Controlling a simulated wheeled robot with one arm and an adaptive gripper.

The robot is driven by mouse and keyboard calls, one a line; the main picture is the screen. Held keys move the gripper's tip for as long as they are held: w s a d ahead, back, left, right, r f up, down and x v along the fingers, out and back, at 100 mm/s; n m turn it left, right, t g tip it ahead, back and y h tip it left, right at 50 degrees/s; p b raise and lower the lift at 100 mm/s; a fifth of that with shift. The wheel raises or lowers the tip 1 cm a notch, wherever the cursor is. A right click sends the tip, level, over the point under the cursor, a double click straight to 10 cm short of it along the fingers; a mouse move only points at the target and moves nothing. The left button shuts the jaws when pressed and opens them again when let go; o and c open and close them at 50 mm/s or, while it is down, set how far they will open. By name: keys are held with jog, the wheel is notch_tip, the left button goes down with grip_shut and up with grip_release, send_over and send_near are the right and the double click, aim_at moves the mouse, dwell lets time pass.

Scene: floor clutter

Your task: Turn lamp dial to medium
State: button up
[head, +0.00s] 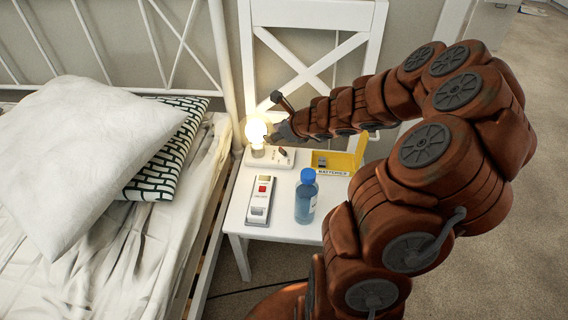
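The lamp (257,131) stands at the back left of the white chair seat, its round bulb glowing brightly. Its flat white base (262,162) carries a small dark part, perhaps the dial (283,153), at the right of the bulb. My gripper (277,137) reaches in from the right, just above the base and close beside the bulb. I cannot tell whether it touches the dial. The fingers are small and partly lost in the glare, so their opening is unclear. The dial's setting cannot be read.
A bed with a white pillow (95,140) is at the left. Carpet (520,220) is clear at the right.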

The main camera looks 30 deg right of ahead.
aim_at(283, 149)
jog(key=s+d+f+m+h+b, duration=0.1)
jog(key=s+d+f+m+b, duration=0.1)
jog(key=d+f+m, duration=0.35)
jog(key=shift+n+g, duration=0.3)
jog(key=shift+n, duration=0.35)
jog(key=shift+s+d+f+b+x, duration=0.15)
jog(key=shift+b+x, duration=0.35)
jog(key=shift+x, duration=1)
jog(key=shift+s+d+f+b+x, duration=0.15)
jog(key=shift+b+x, duration=0.3)
jog(key=shift+x, duration=1)
jog(key=shift+s+d+f+b+x, duration=0.15)
jog(key=shift+b+x, duration=0.35)
jog(key=shift+x, duration=1)
jog(key=shift+a, duration=0.15)
jog(key=shift+c, duration=0.2)
grip_shut()
